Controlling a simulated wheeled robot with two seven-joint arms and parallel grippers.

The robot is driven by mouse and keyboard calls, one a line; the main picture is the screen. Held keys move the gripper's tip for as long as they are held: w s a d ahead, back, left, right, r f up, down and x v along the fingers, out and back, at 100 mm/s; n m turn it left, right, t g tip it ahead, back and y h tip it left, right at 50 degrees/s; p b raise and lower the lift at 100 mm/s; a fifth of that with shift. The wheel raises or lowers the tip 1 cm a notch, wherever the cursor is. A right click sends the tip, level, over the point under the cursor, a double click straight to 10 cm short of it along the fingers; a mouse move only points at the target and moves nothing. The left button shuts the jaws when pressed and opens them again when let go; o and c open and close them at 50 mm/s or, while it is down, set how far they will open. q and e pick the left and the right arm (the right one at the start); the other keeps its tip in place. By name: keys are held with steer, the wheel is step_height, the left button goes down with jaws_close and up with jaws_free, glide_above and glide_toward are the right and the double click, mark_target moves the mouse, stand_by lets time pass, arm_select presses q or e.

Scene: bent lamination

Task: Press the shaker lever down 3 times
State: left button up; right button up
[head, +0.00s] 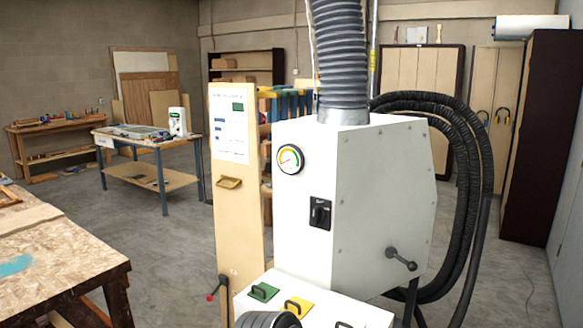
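A white dust-extractor cabinet (380,190) stands in the middle right of the head view. A short dark lever (402,260) with a round knob sticks out from its right side face, low down. Another dark lever (221,287) with a red knob is at the cabinet's lower left, beside the tall pale panel. No label tells which one is the shaker lever; the one on the cabinet side looks likelier. Neither of my grippers is in view, and nothing touches either lever.
A round gauge (290,159) and black switch (320,213) are on the cabinet front. Black hoses (470,180) loop down its right side. Green (262,292) and yellow (298,306) handled plates lie below. A rough workbench (60,245) is at left; open floor lies between.

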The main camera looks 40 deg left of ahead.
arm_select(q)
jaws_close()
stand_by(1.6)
